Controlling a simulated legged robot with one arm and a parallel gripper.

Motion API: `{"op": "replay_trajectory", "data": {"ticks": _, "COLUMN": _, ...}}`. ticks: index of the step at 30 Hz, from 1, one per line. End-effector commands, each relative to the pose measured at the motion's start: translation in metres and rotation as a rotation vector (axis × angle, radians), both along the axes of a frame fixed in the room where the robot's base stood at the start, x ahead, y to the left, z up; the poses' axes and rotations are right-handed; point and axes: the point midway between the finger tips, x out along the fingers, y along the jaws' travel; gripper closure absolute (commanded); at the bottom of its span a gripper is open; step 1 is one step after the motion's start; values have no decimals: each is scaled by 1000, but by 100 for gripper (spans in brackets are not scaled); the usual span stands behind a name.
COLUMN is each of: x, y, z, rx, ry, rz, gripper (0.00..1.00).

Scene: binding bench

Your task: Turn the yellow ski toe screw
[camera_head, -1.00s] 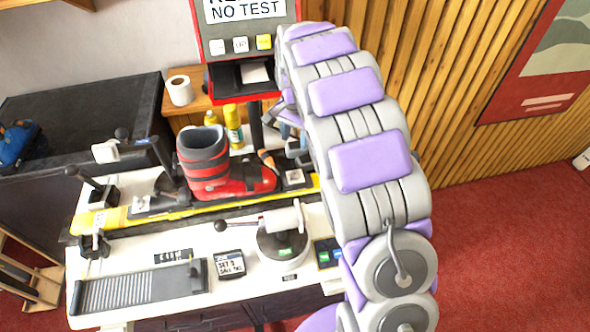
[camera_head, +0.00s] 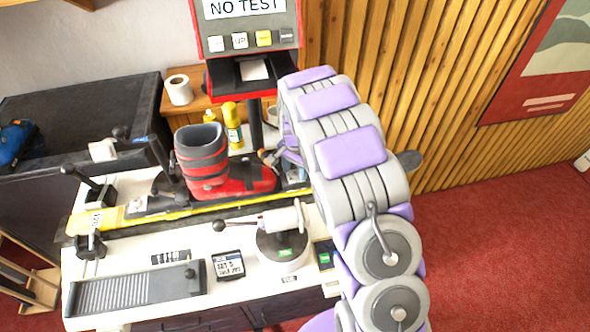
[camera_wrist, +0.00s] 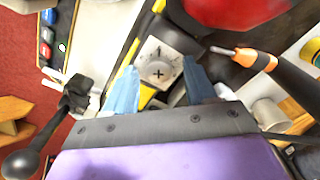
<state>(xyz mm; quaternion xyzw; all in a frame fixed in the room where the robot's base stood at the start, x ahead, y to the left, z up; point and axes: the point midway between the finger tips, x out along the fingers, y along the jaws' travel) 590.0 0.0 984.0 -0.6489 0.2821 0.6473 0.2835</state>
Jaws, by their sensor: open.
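The toe screw (camera_wrist: 157,71) is a round grey dial on a white square plate marked with plus and minus. It sits at the toe end of the yellow ski (camera_head: 118,217), close to the red boot (camera_head: 232,180). My gripper (camera_wrist: 160,66) is open, with one blue finger on each side of the plate in the wrist view. The fingers look apart from the screw, and I cannot tell their height above it. In the head view my arm and gripper hide most of the toe area. The boot also shows in the wrist view (camera_wrist: 230,10).
A black clamp lever (camera_wrist: 75,95) stands to the left. Yellow bottles (camera_head: 232,125) stand behind the boot. A round device with a lever (camera_head: 282,250) and a display box (camera_head: 228,265) sit in front.

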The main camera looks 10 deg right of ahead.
Motion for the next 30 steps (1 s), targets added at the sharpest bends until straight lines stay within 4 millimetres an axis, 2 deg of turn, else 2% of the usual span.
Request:
{"op": "replay_trajectory", "data": {"ticks": 7, "x": 0, "y": 0, "z": 0, "rx": 1, "ry": 1, "rz": 0, "gripper": 45}}
{"op": "replay_trajectory", "data": {"ticks": 24, "x": 0, "y": 0, "z": 0, "rx": 1, "ry": 1, "rz": 0, "gripper": 100}}
{"op": "replay_trajectory", "data": {"ticks": 30, "x": 1, "y": 0, "z": 0, "rx": 1, "ry": -1, "rz": 11, "gripper": 100}}
